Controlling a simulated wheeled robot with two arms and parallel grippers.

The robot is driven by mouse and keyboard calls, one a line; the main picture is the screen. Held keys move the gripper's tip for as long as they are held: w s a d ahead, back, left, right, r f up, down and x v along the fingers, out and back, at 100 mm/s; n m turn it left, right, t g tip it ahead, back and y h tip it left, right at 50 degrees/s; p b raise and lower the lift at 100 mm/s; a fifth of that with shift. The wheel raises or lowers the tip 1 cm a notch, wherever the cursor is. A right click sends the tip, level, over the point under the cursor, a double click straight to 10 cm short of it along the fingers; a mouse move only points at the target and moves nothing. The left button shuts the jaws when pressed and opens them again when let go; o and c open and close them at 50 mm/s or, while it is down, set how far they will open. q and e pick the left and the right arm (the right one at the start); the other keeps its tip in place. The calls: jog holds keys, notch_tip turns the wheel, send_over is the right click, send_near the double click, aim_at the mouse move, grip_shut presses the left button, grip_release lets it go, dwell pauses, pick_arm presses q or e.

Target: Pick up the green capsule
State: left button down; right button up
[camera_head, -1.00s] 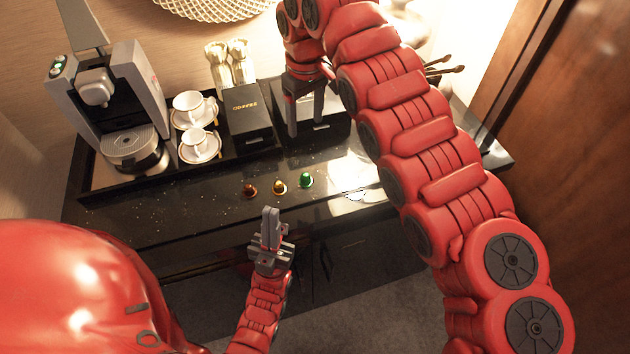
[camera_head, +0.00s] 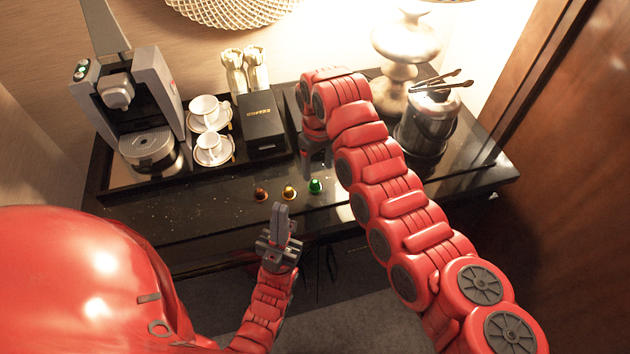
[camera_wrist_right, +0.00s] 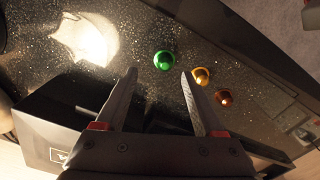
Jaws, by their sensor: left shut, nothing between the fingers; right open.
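The green capsule (camera_head: 316,186) stands on the black counter, at the right end of a short row of capsules. In the right wrist view the green capsule (camera_wrist_right: 164,60) lies just beyond the fingertips, between their lines. My right gripper (camera_head: 318,170) is above and behind the green capsule, partly hidden by its own arm; in the wrist view my right gripper (camera_wrist_right: 157,74) is open and empty. My left gripper (camera_head: 282,208) is shut and empty, near the counter's front edge, in front of the capsules.
A gold capsule (camera_head: 289,192) and a brown capsule (camera_head: 261,194) stand left of the green one. A coffee machine (camera_head: 140,110), cups (camera_head: 213,148) and a black coffee box (camera_head: 263,122) are behind. An ice bucket (camera_head: 428,125) with tongs stands right.

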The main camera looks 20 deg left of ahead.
aim_at(315, 181)
jog(key=f+p, duration=0.2)
jog(key=f, duration=0.1)
jog(key=f+p, duration=0.1)
jog(key=shift+s+a+f, duration=0.3)
jog(key=shift+f, duration=0.3)
grip_shut()
